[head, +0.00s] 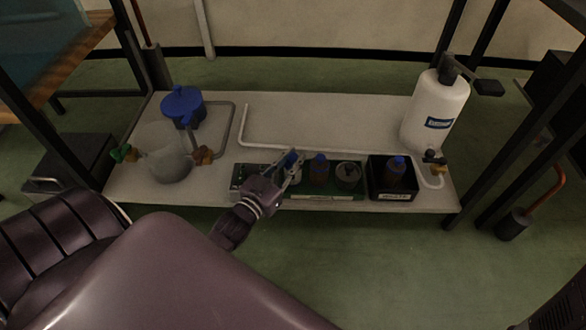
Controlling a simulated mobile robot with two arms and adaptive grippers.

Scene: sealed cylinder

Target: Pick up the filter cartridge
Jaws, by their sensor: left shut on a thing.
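My left gripper (291,168) reaches over the left part of a green rack (325,194) on the low shelf. It is shut on a small blue-topped item (290,159), which stands at or just above the rack. The fingers hide much of this item, so I cannot tell for sure whether it is the filter cartridge. To its right in the rack are an amber bottle with a blue cap (320,170) and a round greyish clear piece (348,174). My right gripper is not in view.
A black box (392,196) holding another blue-capped bottle stands right of the rack. A large white bottle (437,110) stands at the right. A clear round vessel (169,163) and a blue-lidded container (183,105) stand left. The shelf's back middle (320,115) is mostly clear, with a bent white tube.

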